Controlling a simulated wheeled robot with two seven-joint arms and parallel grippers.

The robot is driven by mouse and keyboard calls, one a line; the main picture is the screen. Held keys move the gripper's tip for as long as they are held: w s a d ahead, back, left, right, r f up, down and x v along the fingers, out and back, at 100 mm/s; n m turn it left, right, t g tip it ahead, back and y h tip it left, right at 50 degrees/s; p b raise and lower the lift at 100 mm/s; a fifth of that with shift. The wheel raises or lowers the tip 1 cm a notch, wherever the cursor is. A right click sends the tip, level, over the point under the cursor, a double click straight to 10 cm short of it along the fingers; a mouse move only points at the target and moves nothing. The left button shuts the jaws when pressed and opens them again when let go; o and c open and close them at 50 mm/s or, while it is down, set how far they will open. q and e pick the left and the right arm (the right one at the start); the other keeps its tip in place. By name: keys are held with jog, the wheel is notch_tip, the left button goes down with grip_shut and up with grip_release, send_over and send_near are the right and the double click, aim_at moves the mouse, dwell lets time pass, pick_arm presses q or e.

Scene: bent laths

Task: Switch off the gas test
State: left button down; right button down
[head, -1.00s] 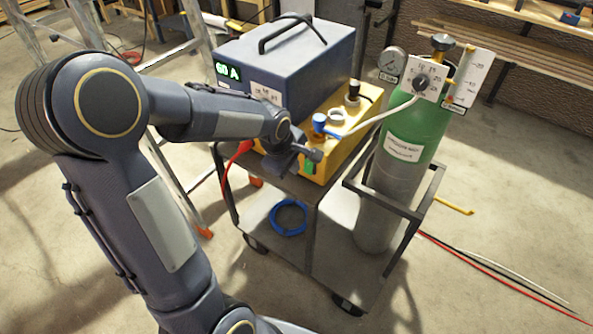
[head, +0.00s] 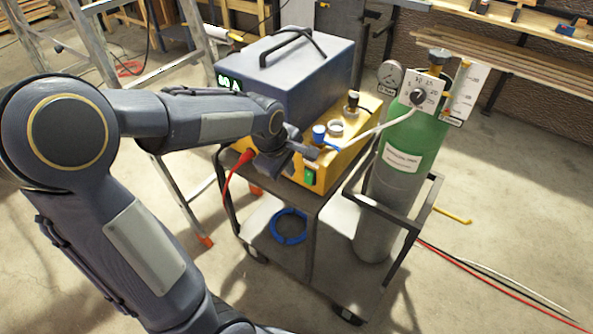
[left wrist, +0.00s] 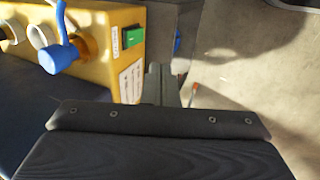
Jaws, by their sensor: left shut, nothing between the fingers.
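The green rocker switch (head: 309,177) sits on the front face of the yellow unit (head: 345,140), beside a small white label. The switch also shows in the left wrist view (left wrist: 131,37), where the label beside it is too small to read. I cannot tell which way the switch is tipped. My left gripper (head: 312,153) is shut and empty, just above the switch in the head view and apart from it. In the left wrist view its fingers (left wrist: 160,85) point past the right end of the yellow unit. My right gripper is not in view.
A blue-grey welder (head: 300,65) with a green display stands behind the yellow unit. A blue hose connector (head: 320,133) is close to my gripper. A green gas cylinder (head: 412,140) with gauge (head: 390,75) and valve stands right. A ladder (head: 170,130) stands left.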

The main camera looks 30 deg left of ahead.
aim_at(309, 177)
pick_arm(q)
jog(key=shift+s+a+f+g+p, duration=0.15)
jog(key=shift+f+g+p, duration=0.2)
jog(key=shift+p, duration=0.2)
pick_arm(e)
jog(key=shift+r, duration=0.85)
pick_arm(q)
jog(key=shift+f, duration=0.1)
jog(key=x, duration=0.3)
jog(key=w+x, duration=0.1)
jog(key=x, duration=0.3)
jog(key=w+b+x, duration=0.1)
jog(key=x, duration=0.3)
jog(key=shift+w+r, duration=0.25)
jog(key=shift+r, duration=0.2)
jog(key=shift+w+f, duration=0.15)
jog(key=shift+w, duration=0.5)
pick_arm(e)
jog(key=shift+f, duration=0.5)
